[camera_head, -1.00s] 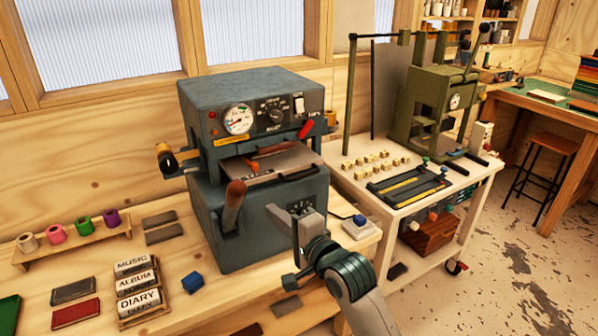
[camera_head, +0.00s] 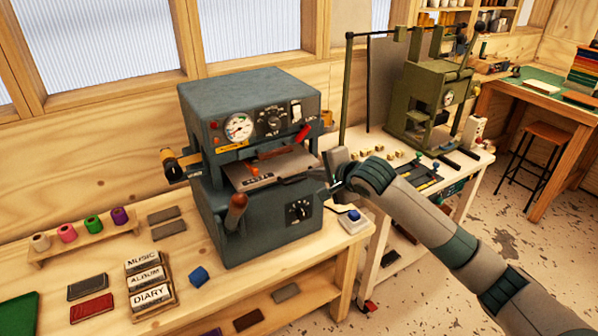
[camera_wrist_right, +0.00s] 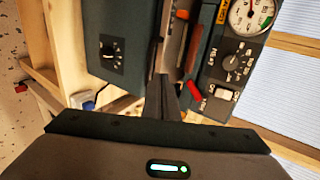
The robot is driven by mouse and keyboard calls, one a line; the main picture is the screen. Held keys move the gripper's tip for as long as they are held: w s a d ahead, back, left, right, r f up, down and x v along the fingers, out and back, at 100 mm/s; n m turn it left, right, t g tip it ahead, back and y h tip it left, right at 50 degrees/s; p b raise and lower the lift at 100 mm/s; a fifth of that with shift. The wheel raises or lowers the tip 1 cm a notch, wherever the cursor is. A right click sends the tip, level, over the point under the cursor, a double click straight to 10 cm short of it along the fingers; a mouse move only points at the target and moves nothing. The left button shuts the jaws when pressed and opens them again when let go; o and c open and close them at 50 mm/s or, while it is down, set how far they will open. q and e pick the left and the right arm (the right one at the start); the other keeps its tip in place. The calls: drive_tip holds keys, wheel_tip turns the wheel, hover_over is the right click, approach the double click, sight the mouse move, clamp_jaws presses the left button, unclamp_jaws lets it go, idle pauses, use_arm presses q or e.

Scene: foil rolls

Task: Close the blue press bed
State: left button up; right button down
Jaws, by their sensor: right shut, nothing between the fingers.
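The blue-grey press (camera_head: 250,95) stands on the wooden bench in the head view. Its flat metal bed (camera_head: 268,174) sticks out of the opening at the front, with lettering along it. In the right wrist view the press (camera_wrist_right: 120,45) fills the top middle. My right gripper (camera_head: 328,188) is at the right front corner of the bed, shut and empty. In the wrist view its fingertips (camera_wrist_right: 162,82) are close to the bed's edge; I cannot tell whether they touch. My left gripper is not in view.
A lever with a brown knob (camera_head: 236,203) stands at the press's left front. A small box with a blue button (camera_head: 352,219) is on the bench at right. Foil rolls (camera_head: 93,225), labelled blocks (camera_head: 150,296) and a blue cube (camera_head: 199,276) lie to the left.

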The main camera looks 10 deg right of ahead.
drive_tip(key=shift+w, duration=0.1)
drive_tip(key=p, duration=0.3)
approach(293, 172)
drive_tip(key=x, duration=0.4)
drive_tip(key=shift+w, duration=0.1)
drive_tip(key=shift+p+x, duration=0.45)
drive_tip(key=shift+x, duration=0.45)
